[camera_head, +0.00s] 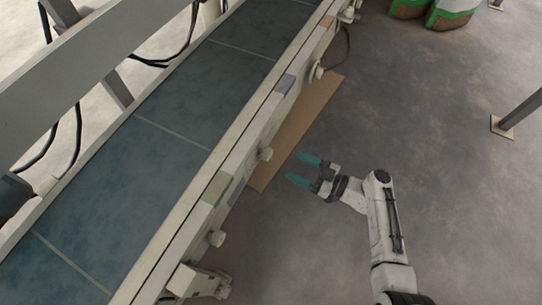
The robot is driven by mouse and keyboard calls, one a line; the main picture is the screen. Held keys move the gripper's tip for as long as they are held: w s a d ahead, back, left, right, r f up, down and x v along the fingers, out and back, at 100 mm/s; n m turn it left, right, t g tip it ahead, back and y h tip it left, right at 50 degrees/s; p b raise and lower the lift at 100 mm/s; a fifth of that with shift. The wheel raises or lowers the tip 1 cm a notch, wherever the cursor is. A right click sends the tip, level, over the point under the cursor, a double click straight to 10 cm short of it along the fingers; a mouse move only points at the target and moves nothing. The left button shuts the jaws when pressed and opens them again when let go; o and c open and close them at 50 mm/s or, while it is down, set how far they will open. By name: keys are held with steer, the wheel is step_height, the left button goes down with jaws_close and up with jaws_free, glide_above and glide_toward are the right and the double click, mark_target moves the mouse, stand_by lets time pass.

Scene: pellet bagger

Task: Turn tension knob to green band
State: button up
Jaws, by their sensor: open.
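My gripper (299,169) is open and empty, with two teal fingers pointing left toward the conveyor's side. I cannot tell which is the tension knob. A pale greenish patch (216,188) shows on the rail; no clear green band or pointer can be made out.
The conveyor (175,135) with its blue-green belt runs diagonally across the left. A brown board (300,125) lies on the floor beside it. Green-and-brown sacks (450,14) are at the top right, with a post foot (502,126) below. The grey floor at right is mostly clear.

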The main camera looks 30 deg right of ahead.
mark_target(271, 155)
steer(key=b+x, duration=0.1)
steer(key=x, duration=0.8)
steer(key=shift+w+a, duration=0.15)
steer(key=shift+a, duration=0.05)
steer(key=shift+c, duration=0.4)
steer(key=c, duration=1)
